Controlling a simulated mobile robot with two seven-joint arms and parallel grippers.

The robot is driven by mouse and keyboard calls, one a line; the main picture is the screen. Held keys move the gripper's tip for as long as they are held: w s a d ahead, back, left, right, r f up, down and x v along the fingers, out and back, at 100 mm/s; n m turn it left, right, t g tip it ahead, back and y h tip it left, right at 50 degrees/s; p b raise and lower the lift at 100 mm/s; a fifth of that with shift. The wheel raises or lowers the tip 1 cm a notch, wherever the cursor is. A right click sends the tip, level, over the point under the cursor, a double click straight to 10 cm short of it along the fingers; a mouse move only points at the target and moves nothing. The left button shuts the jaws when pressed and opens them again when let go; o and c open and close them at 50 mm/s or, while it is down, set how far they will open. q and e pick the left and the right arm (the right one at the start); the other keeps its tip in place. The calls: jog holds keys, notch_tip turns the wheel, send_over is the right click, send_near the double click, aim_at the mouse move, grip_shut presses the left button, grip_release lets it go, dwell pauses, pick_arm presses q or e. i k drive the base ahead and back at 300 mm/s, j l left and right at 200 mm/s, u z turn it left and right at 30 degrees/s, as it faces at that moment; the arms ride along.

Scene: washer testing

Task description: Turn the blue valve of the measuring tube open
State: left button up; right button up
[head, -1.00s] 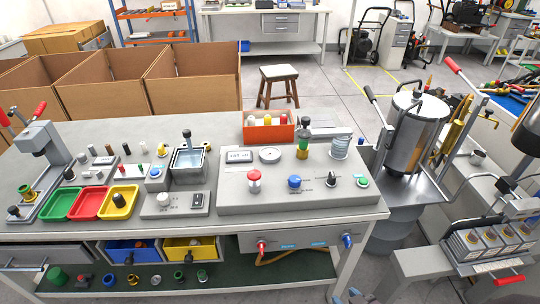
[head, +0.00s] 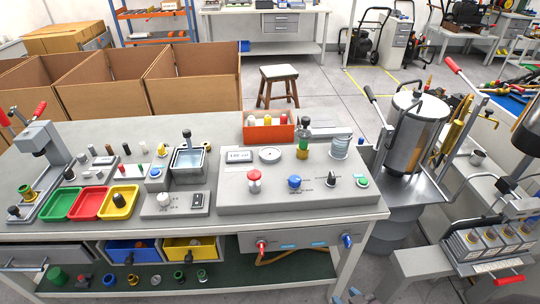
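A grey test panel (head: 241,196) stands on the right part of the workbench. It carries a blue knob (head: 295,182), a red knob (head: 254,176), a black knob and a green button. A clear ribbed cylinder (head: 339,148) and a slim yellow-and-green fitting (head: 303,143) stand at its back. A blue-handled valve (head: 347,241) sits on the bench's front face at the right. I cannot tell which blue part belongs to the measuring tube. Only a dark tip of my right gripper (head: 357,297) shows at the bottom edge, below and apart from these valves. My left gripper is not in view.
A red-handled valve (head: 262,247) is left of the blue-handled one. Green, red and yellow trays (head: 119,215) lie on the bench's left half. A metal tank (head: 415,130) and a bottle-like rack machine (head: 490,250) stand to the right.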

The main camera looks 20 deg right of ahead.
aim_at(346, 240)
jog(key=l+z, duration=0.25)
jog(key=z, duration=0.2)
jog(key=l+z, duration=0.3)
jog(key=z, duration=0.2)
